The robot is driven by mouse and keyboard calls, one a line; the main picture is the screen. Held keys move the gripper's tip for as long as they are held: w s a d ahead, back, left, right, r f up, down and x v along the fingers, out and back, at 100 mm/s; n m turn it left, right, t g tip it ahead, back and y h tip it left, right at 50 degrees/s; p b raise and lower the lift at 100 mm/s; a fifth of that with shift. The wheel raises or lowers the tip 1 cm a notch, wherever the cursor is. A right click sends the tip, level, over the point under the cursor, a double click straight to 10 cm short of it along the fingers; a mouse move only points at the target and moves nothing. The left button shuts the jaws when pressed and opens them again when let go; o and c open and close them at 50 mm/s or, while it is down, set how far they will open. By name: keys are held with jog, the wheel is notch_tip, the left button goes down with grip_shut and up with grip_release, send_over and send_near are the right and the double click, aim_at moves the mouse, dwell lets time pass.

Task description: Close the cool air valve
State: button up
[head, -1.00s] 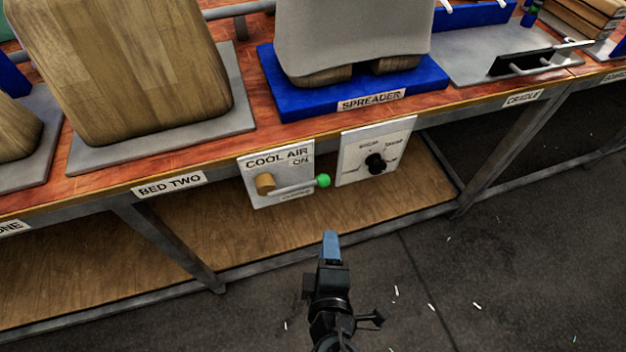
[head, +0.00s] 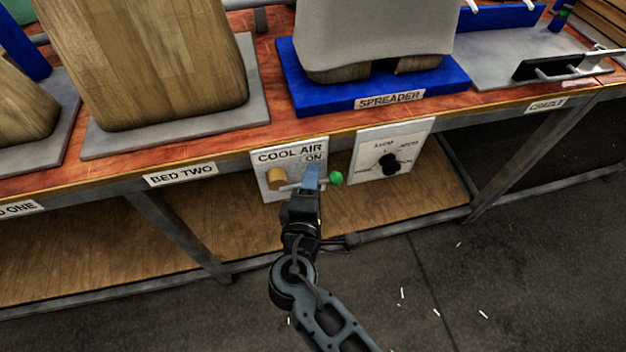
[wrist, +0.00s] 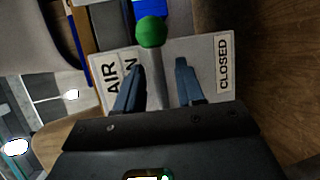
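The cool air valve panel (head: 266,186) is a white plate on the bench front, marked COOL AIR and ON; the wrist view shows its CLOSED label (wrist: 224,62). A brass hub (head: 276,179) carries a grey lever that ends in a green knob (head: 336,178). In the head view the lever points right, roughly level, toward neither label exactly. My gripper (head: 312,180) is in front of the panel and hides part of the lever. In the wrist view its blue fingers (wrist: 158,85) are open, one on each side of the lever (wrist: 154,75), with the green knob (wrist: 151,32) beyond the tips.
A second white panel (head: 366,164) with a black dial (head: 389,164) sits just right of the valve. The bench edge (head: 340,128) runs above both panels. A wooden lower shelf (head: 240,235) and a slanted bench leg (head: 183,240) are below and left.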

jog(key=shift+w, duration=0.15)
jog(key=shift+c, duration=0.4)
grip_shut()
jog(key=shift+f, duration=0.1)
